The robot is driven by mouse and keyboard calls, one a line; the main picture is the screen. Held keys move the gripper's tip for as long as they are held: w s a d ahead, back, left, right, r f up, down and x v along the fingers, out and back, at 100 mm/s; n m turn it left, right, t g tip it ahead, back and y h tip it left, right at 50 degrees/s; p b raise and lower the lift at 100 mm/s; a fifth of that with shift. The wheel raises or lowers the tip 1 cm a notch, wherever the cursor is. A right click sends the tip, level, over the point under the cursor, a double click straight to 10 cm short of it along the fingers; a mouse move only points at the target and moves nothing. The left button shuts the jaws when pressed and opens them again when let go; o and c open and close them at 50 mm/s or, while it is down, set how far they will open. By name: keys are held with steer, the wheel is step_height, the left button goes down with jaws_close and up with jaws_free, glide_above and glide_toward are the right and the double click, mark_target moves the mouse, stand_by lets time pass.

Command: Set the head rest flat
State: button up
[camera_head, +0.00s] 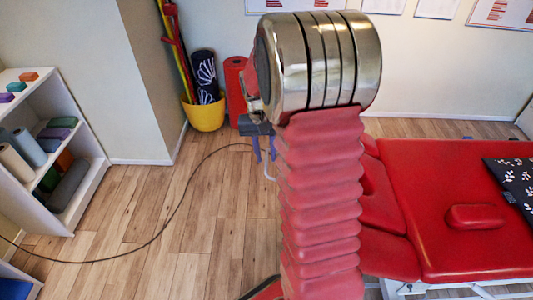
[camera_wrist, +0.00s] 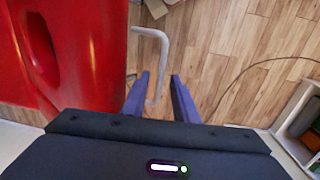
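The red head rest (camera_wrist: 85,70), with an oval face hole, fills the left of the wrist view. In the head view its red padding (camera_head: 380,200) is at the near left end of the treatment table, partly hidden behind my arm. I cannot tell its exact tilt. A bent pale grey bar (camera_wrist: 163,50) comes out beside the head rest; in the head view a bit of it (camera_head: 268,172) shows just below my gripper (camera_head: 265,158). In the wrist view my gripper (camera_wrist: 160,75) has its purple fingers apart, with the bar's end seen between them. Contact is not clear.
The red treatment table (camera_head: 430,180) stands at the right with a small red cushion (camera_head: 475,216) and a dark patterned cloth (camera_head: 515,180). A white shelf (camera_head: 85,185) stands left, a yellow bucket (camera_head: 205,115) behind. A cable (camera_head: 150,240) crosses the open wooden floor.

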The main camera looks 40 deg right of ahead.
steer(key=shift+c, duration=0.6)
jaws_close()
stand_by(0.9)
